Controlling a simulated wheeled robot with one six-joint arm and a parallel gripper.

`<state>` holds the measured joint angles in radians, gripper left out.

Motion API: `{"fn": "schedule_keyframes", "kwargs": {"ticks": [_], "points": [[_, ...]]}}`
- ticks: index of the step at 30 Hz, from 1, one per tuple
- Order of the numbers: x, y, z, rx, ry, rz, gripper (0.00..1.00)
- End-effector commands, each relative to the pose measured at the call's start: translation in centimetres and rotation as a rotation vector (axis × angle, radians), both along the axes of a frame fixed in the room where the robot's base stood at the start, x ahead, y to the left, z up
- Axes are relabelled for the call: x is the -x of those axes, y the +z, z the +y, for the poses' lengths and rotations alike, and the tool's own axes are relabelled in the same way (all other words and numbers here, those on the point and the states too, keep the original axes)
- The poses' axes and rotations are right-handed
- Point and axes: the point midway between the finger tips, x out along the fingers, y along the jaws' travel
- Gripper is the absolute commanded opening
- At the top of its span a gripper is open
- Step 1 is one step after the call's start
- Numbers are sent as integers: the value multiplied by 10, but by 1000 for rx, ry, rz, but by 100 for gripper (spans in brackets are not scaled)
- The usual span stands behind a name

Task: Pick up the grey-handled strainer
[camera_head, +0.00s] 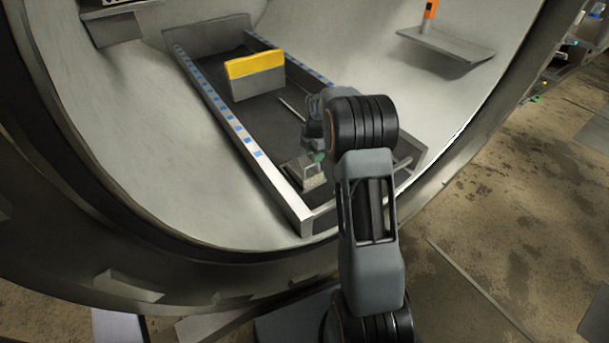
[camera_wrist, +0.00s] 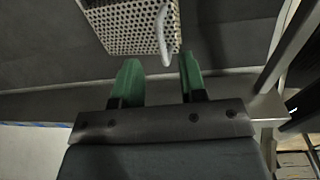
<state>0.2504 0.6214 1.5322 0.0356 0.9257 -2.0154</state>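The strainer (camera_wrist: 125,30) is a perforated metal box with a pale grey curved handle (camera_wrist: 163,38). In the wrist view it lies ahead of my gripper (camera_wrist: 160,63), cut off by the top edge. My gripper is open, its two green fingers apart with nothing held between them. The handle's near end shows in line with the gap between the fingertips; I cannot tell its depth. In the head view the strainer (camera_head: 313,180) sits in the near left part of the long tray, just below the green fingertips (camera_head: 316,156). My arm hides part of the tray.
The tray's left rail (camera_head: 235,130) has blue marks and stands close to the strainer. A yellow-topped grey block (camera_head: 256,75) stands farther back in the tray. Curved vessel walls surround the tray. A side shelf (camera_head: 447,46) bears an orange object (camera_head: 431,10).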

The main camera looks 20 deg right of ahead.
Motion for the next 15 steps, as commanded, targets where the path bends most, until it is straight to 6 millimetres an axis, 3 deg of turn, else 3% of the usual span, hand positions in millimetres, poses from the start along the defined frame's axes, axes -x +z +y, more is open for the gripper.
{"fn": "schedule_keyframes", "kwargs": {"ticks": [8, 15], "points": [[0, -13, 1, 0, 0, 0, 38], [0, -43, 4, 0, 0, 0, 38]]}}
